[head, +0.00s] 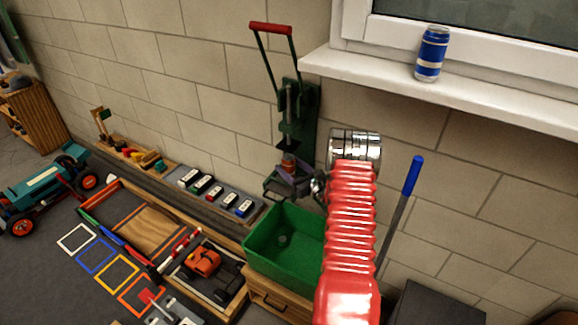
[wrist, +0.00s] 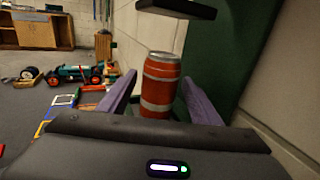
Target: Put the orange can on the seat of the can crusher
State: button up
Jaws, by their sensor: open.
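The orange can (wrist: 160,88) with silver bands stands upright between my gripper's two purple fingers in the wrist view. In the head view its top (head: 288,160) shows at the can crusher. The crusher (head: 290,110) is green with a raised red handle (head: 271,28) and is mounted on the wall. Its dark press plate (wrist: 178,8) is above the can, with a gap between. My gripper (head: 290,178) is open around the can, with small gaps visible beside it. The can's base and the seat are hidden by my gripper, so contact there cannot be seen.
A green bin (head: 285,243) lies below the crusher. A blue can (head: 432,53) stands on the windowsill (head: 480,98) at right. A blue-topped pole (head: 412,175) leans nearby. Toy vehicles, trays and coloured frames (head: 97,255) fill the floor at left.

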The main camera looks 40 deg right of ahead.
jog(key=s, duration=1.1)
jog(key=shift+a, duration=0.3)
